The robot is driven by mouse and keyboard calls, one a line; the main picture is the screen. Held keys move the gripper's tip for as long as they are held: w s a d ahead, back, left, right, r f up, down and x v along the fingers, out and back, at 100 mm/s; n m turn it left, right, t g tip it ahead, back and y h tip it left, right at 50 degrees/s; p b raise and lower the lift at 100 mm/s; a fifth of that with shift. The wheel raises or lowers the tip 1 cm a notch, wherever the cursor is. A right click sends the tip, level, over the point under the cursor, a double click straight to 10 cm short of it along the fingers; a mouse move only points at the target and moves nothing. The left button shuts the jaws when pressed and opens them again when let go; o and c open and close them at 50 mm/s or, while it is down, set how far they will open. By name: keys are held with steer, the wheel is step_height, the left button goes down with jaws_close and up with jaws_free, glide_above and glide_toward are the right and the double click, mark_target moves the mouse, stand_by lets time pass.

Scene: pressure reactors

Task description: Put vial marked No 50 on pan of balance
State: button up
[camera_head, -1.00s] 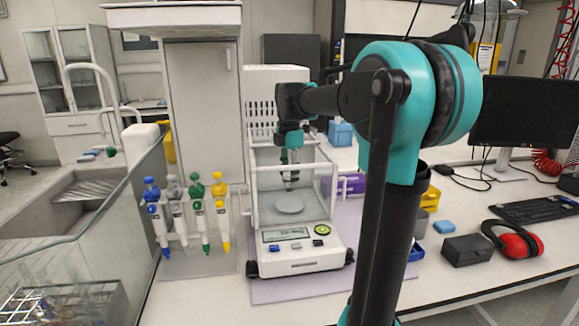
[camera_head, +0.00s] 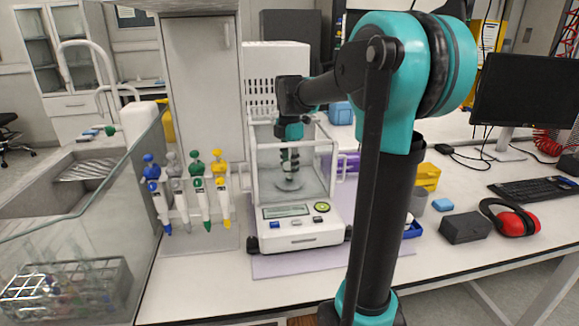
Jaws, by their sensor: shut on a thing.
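The balance (camera_head: 301,238) stands on a mat on the bench, with a glass draft shield around its round pan (camera_head: 289,184). My arm reaches in from the right, and my gripper (camera_head: 290,172) points down inside the shield, low over the pan. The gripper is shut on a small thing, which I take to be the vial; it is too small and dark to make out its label. I cannot tell whether its bottom touches the pan.
Pipettes (camera_head: 190,190) hang on a stand left of the balance. A wire rack (camera_head: 66,290) is at the lower left. A dark box (camera_head: 466,228), red ear muffs (camera_head: 511,217) and a keyboard (camera_head: 533,190) lie to the right. The shield's frame closely surrounds the gripper.

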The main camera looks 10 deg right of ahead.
steer(key=shift+f, duration=0.1)
steer(key=o, duration=1.1)
steer(key=shift+c, duration=0.2)
step_height(320, 180, up, 24)
stand_by(0.7)
